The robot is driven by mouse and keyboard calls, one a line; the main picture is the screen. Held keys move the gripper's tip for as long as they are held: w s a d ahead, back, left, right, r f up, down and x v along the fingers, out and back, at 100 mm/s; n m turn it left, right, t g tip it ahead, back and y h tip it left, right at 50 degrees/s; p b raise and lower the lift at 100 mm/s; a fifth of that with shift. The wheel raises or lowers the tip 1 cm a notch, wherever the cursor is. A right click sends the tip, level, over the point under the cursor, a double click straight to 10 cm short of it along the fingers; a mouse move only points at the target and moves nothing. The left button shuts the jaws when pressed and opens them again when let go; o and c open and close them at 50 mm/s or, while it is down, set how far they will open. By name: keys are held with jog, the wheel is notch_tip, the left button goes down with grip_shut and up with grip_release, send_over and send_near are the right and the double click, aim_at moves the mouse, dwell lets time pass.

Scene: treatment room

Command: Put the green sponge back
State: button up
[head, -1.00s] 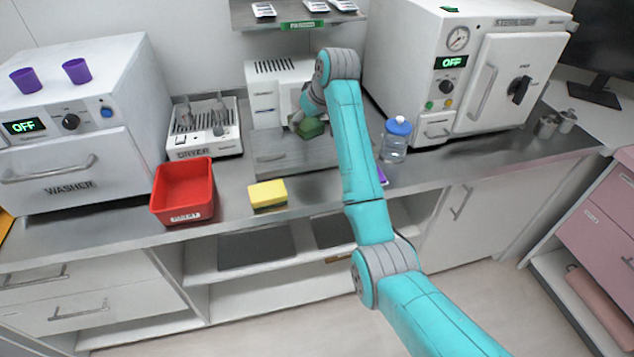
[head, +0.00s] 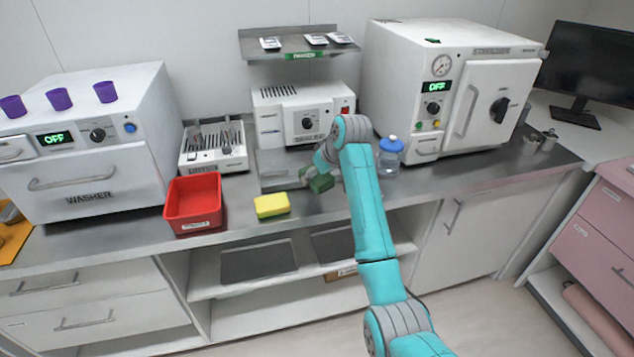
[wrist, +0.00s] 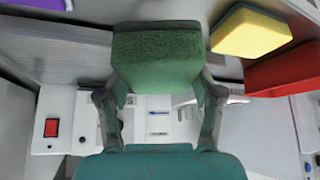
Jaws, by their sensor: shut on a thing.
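The green sponge (head: 320,182) is held in my gripper (head: 310,175) above the counter, in front of the sealing machine. In the wrist view the green sponge (wrist: 156,55) sits between the two fingers of my gripper (wrist: 157,92), which are shut on it from both sides. The yellow sponge (head: 271,205) lies on the counter near its front edge, left of my gripper. It also shows at the upper right of the wrist view (wrist: 250,32).
A red bin (head: 194,222) stands left of the yellow sponge. A dryer rack (head: 214,160), a sealing machine (head: 268,118) and a blue-capped bottle (head: 389,160) stand farther back. The sterilizer (head: 480,75) is right, the washer (head: 90,170) left. Open shelves (head: 225,312) lie below the counter.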

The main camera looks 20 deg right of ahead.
jog(key=shift+f, duration=1.3)
jog(key=shift+f, duration=0.6)
jog(key=o, duration=1.1)
jog(key=shift+r, duration=0.15)
jog(key=shift+r, duration=0.3)
jog(key=v, duration=1.2)
jog(key=shift+r, duration=0.15)
